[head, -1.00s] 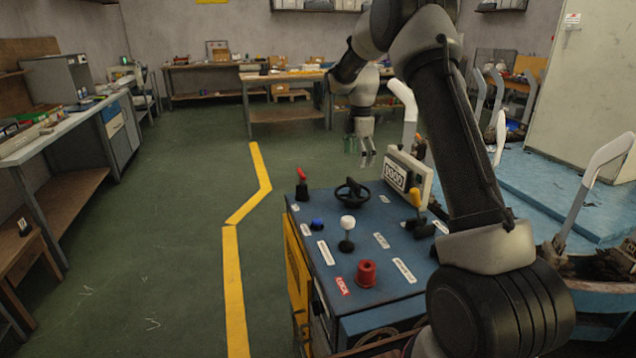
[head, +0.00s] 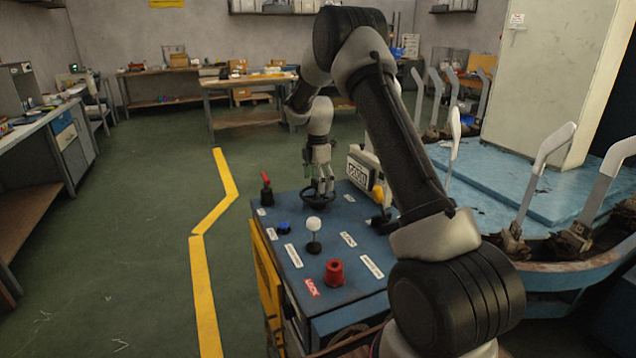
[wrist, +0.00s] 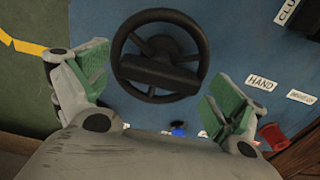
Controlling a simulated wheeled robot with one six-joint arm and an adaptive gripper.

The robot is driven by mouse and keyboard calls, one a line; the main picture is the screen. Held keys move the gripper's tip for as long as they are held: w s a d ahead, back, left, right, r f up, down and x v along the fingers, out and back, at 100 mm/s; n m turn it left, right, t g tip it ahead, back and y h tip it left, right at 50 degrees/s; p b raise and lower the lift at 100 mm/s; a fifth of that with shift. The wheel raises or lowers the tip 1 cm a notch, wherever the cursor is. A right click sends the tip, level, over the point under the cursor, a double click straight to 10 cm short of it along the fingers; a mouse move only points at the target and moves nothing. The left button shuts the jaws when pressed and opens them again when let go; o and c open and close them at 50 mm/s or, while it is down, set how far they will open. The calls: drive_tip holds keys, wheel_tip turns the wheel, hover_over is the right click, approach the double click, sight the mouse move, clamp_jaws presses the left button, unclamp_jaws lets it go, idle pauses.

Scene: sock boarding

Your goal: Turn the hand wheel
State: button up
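The hand wheel (head: 319,198) is a small black wheel lying flat on top of the blue control cabinet (head: 335,239). In the wrist view the wheel (wrist: 122,62) shows almost whole, with its rim, spokes and a dark bar across it. My gripper (head: 320,187) is just above the wheel in the head view, pointing down. Whether a finger touches the rim I cannot tell.
On the cabinet stand a red lever (head: 266,190), a white-knobbed lever (head: 314,228), a red knob (head: 334,272), a blue button (head: 283,227), a yellow-handled lever (head: 378,197) and a counter box (head: 361,171). A blue carousel platform (head: 500,185) is at right. Floor at left is clear.

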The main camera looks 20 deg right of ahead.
drive_tip(key=c, duration=0.6)
